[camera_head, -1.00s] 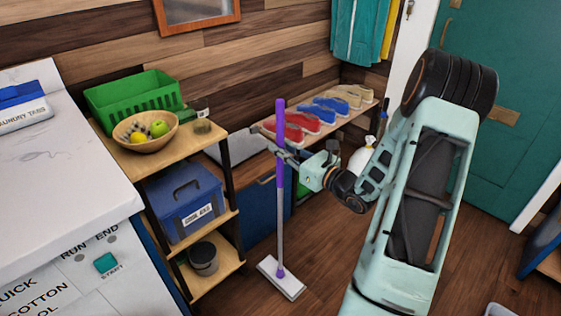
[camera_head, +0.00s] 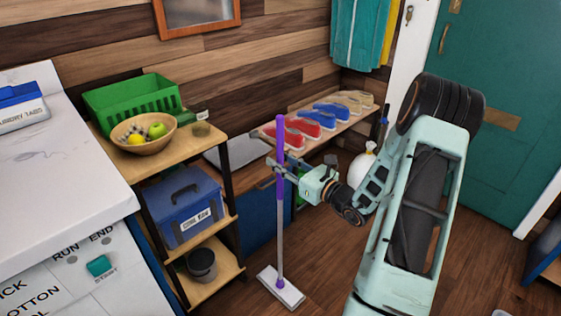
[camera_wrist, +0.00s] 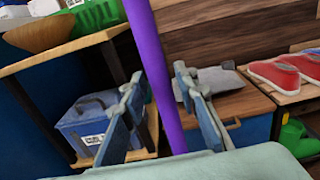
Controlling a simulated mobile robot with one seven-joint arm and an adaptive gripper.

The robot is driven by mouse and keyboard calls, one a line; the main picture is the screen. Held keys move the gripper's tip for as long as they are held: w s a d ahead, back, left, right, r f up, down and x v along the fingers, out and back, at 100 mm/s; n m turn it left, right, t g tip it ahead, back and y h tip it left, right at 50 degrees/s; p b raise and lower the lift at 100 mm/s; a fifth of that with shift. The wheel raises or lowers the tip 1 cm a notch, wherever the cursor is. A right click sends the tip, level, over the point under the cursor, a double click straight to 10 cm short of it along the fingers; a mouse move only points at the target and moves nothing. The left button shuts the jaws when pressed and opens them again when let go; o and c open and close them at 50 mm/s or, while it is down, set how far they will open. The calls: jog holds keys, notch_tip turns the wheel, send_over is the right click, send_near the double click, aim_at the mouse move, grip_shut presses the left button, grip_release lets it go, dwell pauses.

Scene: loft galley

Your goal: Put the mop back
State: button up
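The mop (camera_head: 280,235) stands nearly upright in the head view, with a purple upper handle, a grey lower shaft and a flat white head (camera_head: 281,288) low over the wood floor. Whether the head touches the floor is hard to tell. In the wrist view, the purple handle (camera_wrist: 152,55) passes between the two fingers of my gripper (camera_wrist: 162,82), leaning slightly. Its lower part is hidden behind the gripper body. No mop holder is clearly seen.
A wooden shelf unit (camera_head: 223,222) with a green basket (camera_head: 135,105), fruit bowl (camera_head: 143,134), blue toolbox (camera_head: 185,205) and bucket (camera_head: 201,265) stands left of the mop. A shoe bench (camera_head: 340,125) is behind. A white washer (camera_head: 65,180) is at left. Floor right of the mop is open.

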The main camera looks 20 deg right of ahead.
jog(key=shift+r, duration=0.15)
jog(key=shift+s+d, duration=0.2)
jog(key=shift+s, duration=0.05)
jog(key=p+v, duration=0.2)
jog(key=v, duration=0.9)
jog(key=shift+s, duration=0.25)
